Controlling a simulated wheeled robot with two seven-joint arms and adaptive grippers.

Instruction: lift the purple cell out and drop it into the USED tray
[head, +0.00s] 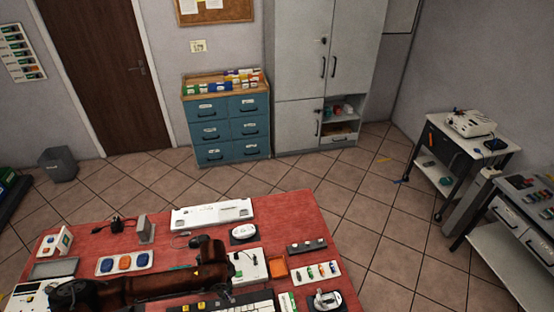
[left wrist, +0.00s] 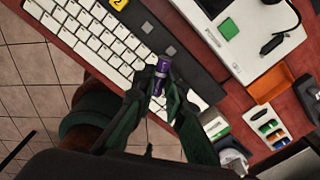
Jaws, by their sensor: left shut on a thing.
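The purple cell (left wrist: 163,72) shows in the left wrist view, held between the dark green fingers of my left gripper (left wrist: 161,90). The cell is over the dark strip along the keyboard's edge; I cannot tell its exact height. In the head view my left arm reaches in from the left and hides the cell. An orange open tray (head: 277,266) lies to the right of the white device; it also shows in the left wrist view (left wrist: 266,82). I cannot read a USED label on any tray. My right gripper is not in view.
The keyboard (head: 262,302) lies at the table's front edge. A white device with a green square (head: 247,265) stands between the gripper and the orange tray. A white holder with several coloured cells (head: 316,273) lies right of that tray. Red tabletop (head: 300,212) is clear at the back right.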

